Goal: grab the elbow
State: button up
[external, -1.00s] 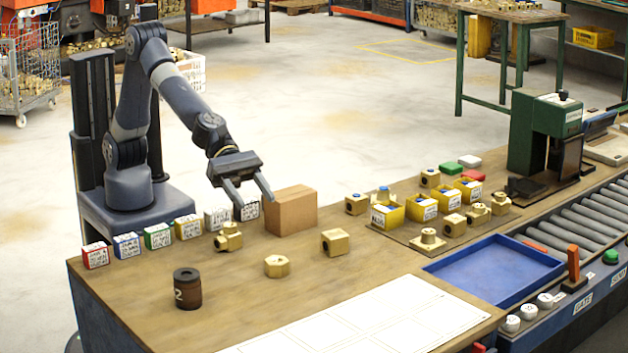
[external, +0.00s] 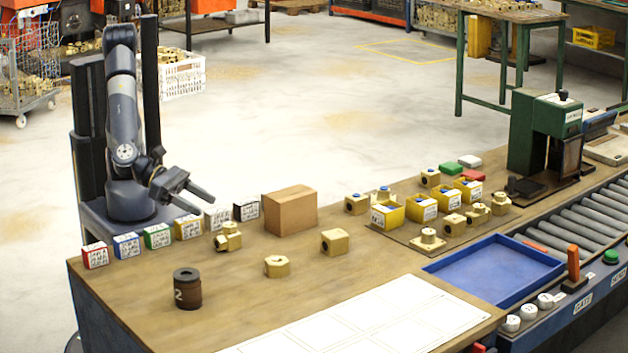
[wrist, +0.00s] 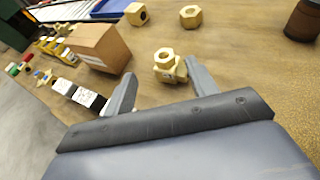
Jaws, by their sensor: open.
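A brass fitting with a bent body and a nut-like end, likely the elbow (external: 228,237), lies on the wooden bench in front of the row of small labelled boxes. In the wrist view the fitting (wrist: 167,66) shows between and beyond my finger tips, nearer the right finger. My gripper (external: 205,204) is open and empty, above and behind the boxes, to the left of the fitting and apart from it. Other brass pieces are a hex nut (external: 277,266) and a block with a hole (external: 335,241).
A cardboard box (external: 290,209) stands right of the fitting. Labelled boxes (external: 157,236) line the bench's back edge. A dark brown cylinder marked 2 (external: 187,288) stands in front. A blue tray (external: 495,271) and yellow bins (external: 388,214) are further right.

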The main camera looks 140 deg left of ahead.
aim_at(229, 224)
jog(key=shift+w+f, duration=0.1)
jog(key=shift+f, duration=0.45)
jog(key=x, duration=0.5)
jog(key=shift+w+a+f, duration=0.15)
jog(key=shift+p+x, duration=0.7)
jog(key=shift+x, duration=1.95)
jog(key=shift+w, duration=0.1)
jog(key=shift+c, duration=0.3)
grip_shut()
